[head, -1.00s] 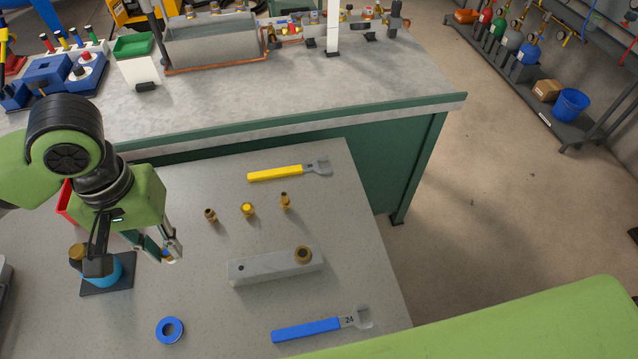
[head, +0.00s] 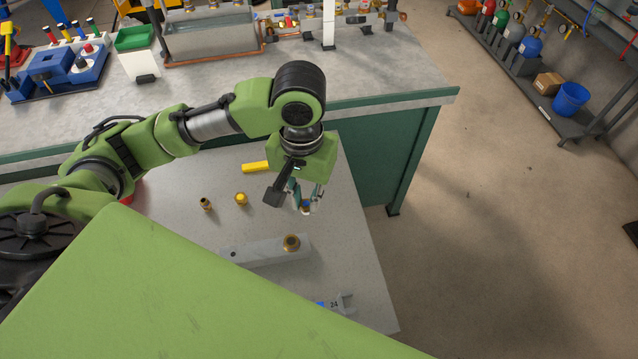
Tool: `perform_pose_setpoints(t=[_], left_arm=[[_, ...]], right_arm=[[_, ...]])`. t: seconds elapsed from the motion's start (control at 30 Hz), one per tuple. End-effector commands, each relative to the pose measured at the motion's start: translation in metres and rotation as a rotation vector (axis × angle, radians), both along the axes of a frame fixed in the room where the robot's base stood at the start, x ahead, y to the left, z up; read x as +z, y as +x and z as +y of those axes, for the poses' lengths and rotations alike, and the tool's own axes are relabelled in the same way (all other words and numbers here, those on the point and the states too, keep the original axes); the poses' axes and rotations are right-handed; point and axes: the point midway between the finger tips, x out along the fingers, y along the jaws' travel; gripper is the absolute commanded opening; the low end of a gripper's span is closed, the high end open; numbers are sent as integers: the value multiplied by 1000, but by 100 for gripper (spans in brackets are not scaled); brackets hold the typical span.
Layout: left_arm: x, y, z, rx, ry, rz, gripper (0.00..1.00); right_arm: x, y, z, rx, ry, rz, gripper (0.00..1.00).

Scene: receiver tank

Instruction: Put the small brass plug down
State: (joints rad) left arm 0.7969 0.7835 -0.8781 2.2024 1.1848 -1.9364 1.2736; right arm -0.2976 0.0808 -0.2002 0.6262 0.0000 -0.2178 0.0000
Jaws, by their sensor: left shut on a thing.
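My left gripper (head: 306,206) points down over the right part of the light grey table (head: 345,262), beyond the grey block. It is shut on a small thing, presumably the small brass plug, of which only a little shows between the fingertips. I cannot tell whether it touches the table. Two small brass fittings stand to the left, a plain one (head: 205,204) and one with a yellow top (head: 241,199). My right gripper is not in view.
The grey block (head: 262,252) holds a brass fitting (head: 291,243) at its right end. A yellow-handled wrench (head: 256,166) is partly hidden behind my gripper. The blue-handled wrench (head: 338,304) is mostly covered by my green body part. The table's right edge is close.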

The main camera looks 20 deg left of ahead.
Motion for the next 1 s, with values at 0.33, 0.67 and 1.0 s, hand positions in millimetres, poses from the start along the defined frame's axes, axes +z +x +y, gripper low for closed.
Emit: perform_pose_setpoints(t=[0.33,0.67,1.0], left_arm=[[-31,62,32,16,4,1,0],[-84,112,56,11,4,1,0],[-113,124,62,9,3,3,0]], right_arm=[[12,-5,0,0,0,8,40],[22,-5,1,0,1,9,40],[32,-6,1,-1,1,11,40]])
